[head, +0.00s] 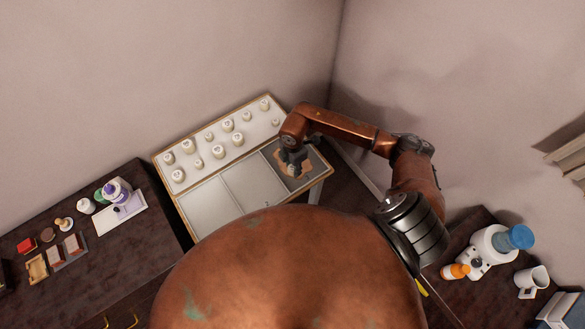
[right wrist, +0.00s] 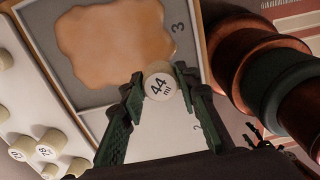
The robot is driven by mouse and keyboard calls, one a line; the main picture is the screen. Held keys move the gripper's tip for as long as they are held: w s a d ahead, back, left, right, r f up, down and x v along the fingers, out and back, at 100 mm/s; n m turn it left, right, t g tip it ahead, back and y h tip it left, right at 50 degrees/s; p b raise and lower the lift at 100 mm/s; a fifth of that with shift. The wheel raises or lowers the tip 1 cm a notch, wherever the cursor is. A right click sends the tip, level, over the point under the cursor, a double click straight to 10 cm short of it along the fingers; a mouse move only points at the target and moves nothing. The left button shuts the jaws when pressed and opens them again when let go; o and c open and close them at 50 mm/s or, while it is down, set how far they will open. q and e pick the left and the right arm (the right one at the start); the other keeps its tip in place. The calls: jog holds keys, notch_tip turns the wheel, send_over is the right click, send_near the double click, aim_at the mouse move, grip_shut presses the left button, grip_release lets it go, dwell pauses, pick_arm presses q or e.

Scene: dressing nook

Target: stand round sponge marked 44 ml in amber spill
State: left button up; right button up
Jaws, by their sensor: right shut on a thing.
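The round sponge marked 44 ml (right wrist: 160,84) is pale with a white labelled face. My right gripper (right wrist: 158,88) is shut on it, one finger on each side. In the head view my right gripper (head: 291,168) is over the right compartment of the tray. The amber spill (right wrist: 115,45) is an irregular tan patch on the grey panel marked 3. It also shows in the head view (head: 279,168), partly hidden by the gripper. In the right wrist view the sponge overlaps the spill's lower right edge; I cannot tell whether it touches. My left gripper is not in view.
The wood-rimmed tray (head: 155,165) holds several other round sponges (head: 219,152) on its white back strip. Two pale compartments (head: 250,183) beside the spill are bare. A side table with bottles stands left; another with a blue-topped machine (head: 495,248) and mug (head: 531,281) stands right.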

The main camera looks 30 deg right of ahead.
aim_at(292, 170)
jog(key=shift+w+d+f, duration=0.15)
jog(key=shift+w+f, duration=0.45)
jog(key=shift+f, duration=0.15)
jog(key=shift+f+p, duration=0.3)
jog(key=shift+f, duration=1.15)
jog(key=shift+f, duration=0.2)
jog(key=o, duration=0.9)
jog(key=shift+c, duration=0.2)
notch_tip(292, 170, up, 12)
jog(key=shift+s+r+b, duration=0.1)
jog(key=shift+r+b, duration=0.15)
jog(key=shift+b, duration=0.2)
